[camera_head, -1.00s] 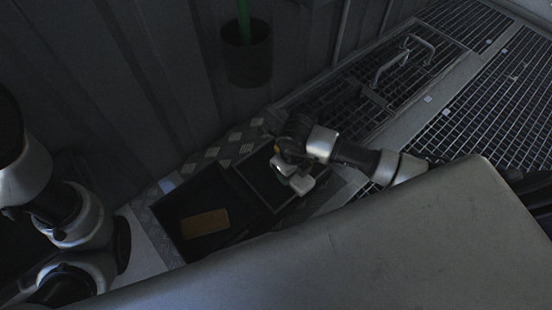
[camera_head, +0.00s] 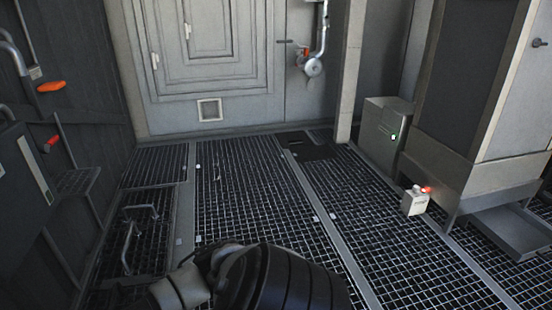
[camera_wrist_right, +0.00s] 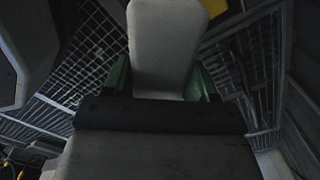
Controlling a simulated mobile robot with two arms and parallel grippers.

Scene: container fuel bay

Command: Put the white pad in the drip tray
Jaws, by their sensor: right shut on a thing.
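In the right wrist view, my right gripper (camera_wrist_right: 158,84) has green fingers on both sides of a pale pad with rounded corners, the white pad (camera_wrist_right: 167,40). The gripper is shut on it, and the pad sticks out past the fingers. In the head view, my right arm shows at the bottom, with its gripper not clearly visible. A shallow grey tray, apparently the drip tray (camera_head: 517,232), lies on the floor grating at the far right, beneath a raised cabinet. My left gripper is in neither current view.
A small white box (camera_head: 415,203) with a red light stands on the grating left of the tray. A grey cabinet (camera_head: 386,133) stands behind it. A metal handle (camera_head: 131,240) rises from the grating at left. The middle floor grating (camera_head: 255,185) is clear.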

